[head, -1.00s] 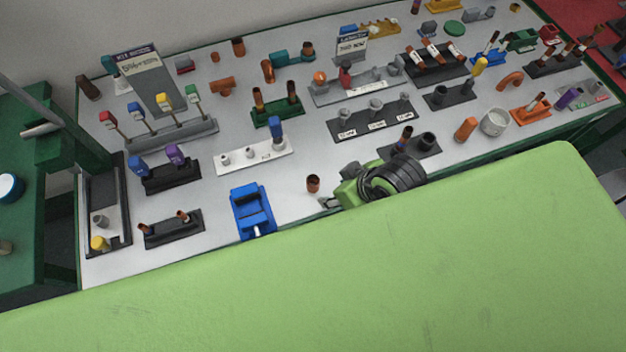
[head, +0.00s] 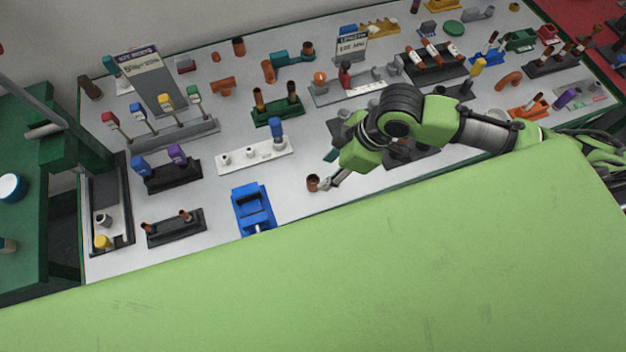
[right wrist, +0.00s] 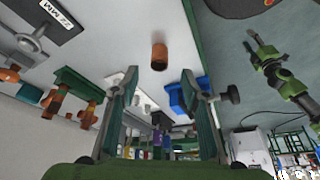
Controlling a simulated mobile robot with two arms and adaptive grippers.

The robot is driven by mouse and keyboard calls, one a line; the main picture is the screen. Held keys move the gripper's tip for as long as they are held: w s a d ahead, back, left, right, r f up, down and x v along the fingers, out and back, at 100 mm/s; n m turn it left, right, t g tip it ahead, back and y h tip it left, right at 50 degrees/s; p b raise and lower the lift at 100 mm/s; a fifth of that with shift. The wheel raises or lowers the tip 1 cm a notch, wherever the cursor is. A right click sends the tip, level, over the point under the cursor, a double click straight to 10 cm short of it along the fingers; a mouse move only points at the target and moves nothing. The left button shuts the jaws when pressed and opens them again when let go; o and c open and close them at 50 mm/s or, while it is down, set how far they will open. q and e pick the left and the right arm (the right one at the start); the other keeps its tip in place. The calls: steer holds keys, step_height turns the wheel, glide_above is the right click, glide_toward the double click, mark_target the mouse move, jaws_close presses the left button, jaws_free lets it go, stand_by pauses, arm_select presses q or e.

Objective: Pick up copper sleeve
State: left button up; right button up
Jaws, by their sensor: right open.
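The copper sleeve (head: 313,183) is a short brown-orange tube standing upright on the grey table near its front edge. It also shows in the right wrist view (right wrist: 159,56), in the upper middle. My right gripper (head: 328,170) is just to the right of the sleeve in the head view, its fingers pointing left towards it. In the right wrist view my right gripper (right wrist: 160,85) is open and empty, with the sleeve seen through the gap between its fingers, not gripped. A green and black jointed arm, apparently my left one, shows small at the right there; its jaw state is unclear.
A blue vise (head: 253,210) stands left of the sleeve near the front edge. A white holder (head: 253,157) with pegs lies behind it. A green holder (head: 278,112) with copper tubes is farther back. Bare table surrounds the sleeve on its left.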

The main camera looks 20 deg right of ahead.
mark_target(312, 183)
steer(key=x, duration=0.3)
steer(key=shift+w+a+f, duration=0.1)
steer(key=shift+f, duration=0.05)
steer(key=shift+w+a+f+p, duration=0.1)
steer(key=shift+a+f+p, duration=0.15)
steer(key=shift+f+p, duration=0.25)
steer(key=x, duration=0.4)
steer(key=shift+w+a+f+p, duration=0.1)
steer(key=shift+f+p, duration=0.05)
steer(key=shift+p, duration=0.25)
steer(key=c, duration=1)
